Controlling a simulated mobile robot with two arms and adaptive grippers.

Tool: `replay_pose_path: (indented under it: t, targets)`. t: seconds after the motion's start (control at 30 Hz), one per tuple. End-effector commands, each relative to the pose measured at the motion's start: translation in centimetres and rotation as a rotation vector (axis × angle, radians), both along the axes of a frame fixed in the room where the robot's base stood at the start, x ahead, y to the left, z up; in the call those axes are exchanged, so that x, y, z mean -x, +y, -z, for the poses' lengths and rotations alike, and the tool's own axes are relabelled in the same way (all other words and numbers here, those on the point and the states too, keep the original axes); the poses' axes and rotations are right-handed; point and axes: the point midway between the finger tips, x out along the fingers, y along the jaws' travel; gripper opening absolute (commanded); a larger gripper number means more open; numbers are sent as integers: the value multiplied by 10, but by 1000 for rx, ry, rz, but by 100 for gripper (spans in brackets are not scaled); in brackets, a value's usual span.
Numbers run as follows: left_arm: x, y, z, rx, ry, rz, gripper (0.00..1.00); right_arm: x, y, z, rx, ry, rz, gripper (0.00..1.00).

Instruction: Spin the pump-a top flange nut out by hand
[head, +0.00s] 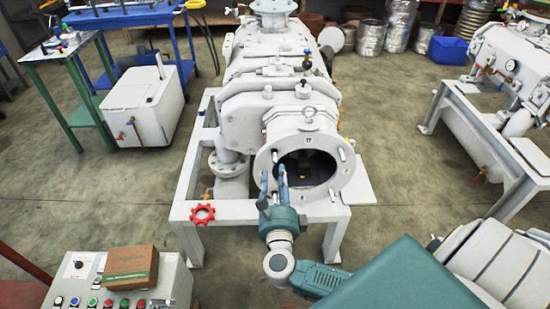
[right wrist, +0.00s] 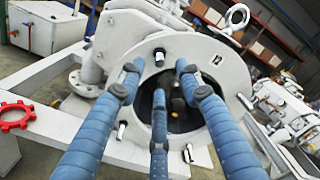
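The white pump (head: 270,100) stands in the middle of the head view with its round end flange (head: 263,162) facing me. The flange also fills the middle of the right wrist view (right wrist: 205,50). Several light studs or nuts stick out around its ring, one at the upper part (right wrist: 159,57) between two fingertips in the picture. I cannot tell which is the top nut. My right gripper (head: 274,178) is in front of the flange's lower left. Its three blue fingers (right wrist: 158,80) are spread open, with nothing between them. My left gripper is not in view.
A red handwheel (head: 203,213) sits on the white frame (head: 187,190) left of the flange. A control panel with a cardboard box (head: 130,276) stands at front left. Another white machine (head: 510,75) is at right.

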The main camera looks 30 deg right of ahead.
Motion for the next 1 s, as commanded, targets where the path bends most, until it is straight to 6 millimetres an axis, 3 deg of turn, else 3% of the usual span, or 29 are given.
replay_pose_path:
  t: [0.2, 0.4, 0.83, 1.0]
  targets:
    - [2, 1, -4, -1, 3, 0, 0, -39, -24, -2, 6, -2, 0, 35]
    - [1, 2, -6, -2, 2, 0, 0, -63, -38, -1, 4, 0, -1, 35]
    - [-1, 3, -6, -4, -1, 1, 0, -72, -44, 0, 4, 2, -1, 35]
    - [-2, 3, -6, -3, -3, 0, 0, -72, -44, 0, 4, 2, -1, 3]
